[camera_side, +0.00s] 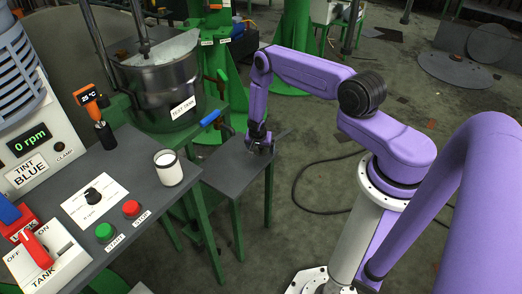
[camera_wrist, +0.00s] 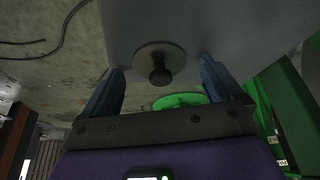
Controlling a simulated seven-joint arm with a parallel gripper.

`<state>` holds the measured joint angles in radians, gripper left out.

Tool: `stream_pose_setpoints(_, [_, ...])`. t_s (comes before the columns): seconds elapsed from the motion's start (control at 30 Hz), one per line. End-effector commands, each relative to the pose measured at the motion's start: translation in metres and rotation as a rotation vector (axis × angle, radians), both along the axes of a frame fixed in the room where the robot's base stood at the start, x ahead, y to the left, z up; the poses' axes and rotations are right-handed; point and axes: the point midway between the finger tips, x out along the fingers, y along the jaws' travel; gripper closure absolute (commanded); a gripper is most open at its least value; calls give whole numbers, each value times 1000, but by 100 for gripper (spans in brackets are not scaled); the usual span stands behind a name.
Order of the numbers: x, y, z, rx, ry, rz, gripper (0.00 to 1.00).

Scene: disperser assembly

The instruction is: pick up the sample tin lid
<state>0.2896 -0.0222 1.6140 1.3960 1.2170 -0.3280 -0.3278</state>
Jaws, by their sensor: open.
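The sample tin lid (camera_wrist: 158,52) is a dark round disc with a knob at its centre, lying on the small grey table in the wrist view. My gripper (camera_wrist: 161,66) is open, with one blue finger on each side of the lid and its knob; I see no contact. In the side view my gripper (camera_side: 260,147) is low over the small table, and the lid is too small or hidden there to make out. The white sample tin (camera_side: 168,168) stands upright and open on the bench, with white content.
The small grey table (camera_side: 226,180) stands beside the control bench (camera_side: 128,155). A large metal pot (camera_side: 158,90) with a blue-handled valve (camera_side: 211,118) is close to my gripper's left. Start and stop buttons (camera_side: 104,231) are on the bench front. A cable (camera_side: 296,190) lies on the floor.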

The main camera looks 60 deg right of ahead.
Motion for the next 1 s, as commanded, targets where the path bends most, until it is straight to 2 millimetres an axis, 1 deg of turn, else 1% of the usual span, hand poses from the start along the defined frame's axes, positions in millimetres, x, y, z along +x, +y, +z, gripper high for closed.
stream_pose_setpoints(0.23, [0,-1,-1,0,0,-1,7])
stream_pose_setpoints(0.27, [0,-1,-1,0,0,-1,13])
stream_pose_setpoints(0.3, [0,-1,-1,0,0,-1,26])
stream_pose_setpoints(0.37, [0,-1,-1,0,0,-1,46])
stream_pose_setpoints(0.4, [0,0,-1,0,0,-1,59])
stream_pose_setpoints(0.47, [0,0,-1,0,0,-1,79])
stream_pose_setpoints(0.77, [0,0,0,0,0,-1,80])
stream_pose_setpoints(0.87, [0,0,3,0,0,0,80])
stream_pose_setpoints(1.0, [1,-1,13,0,-2,-1,80])
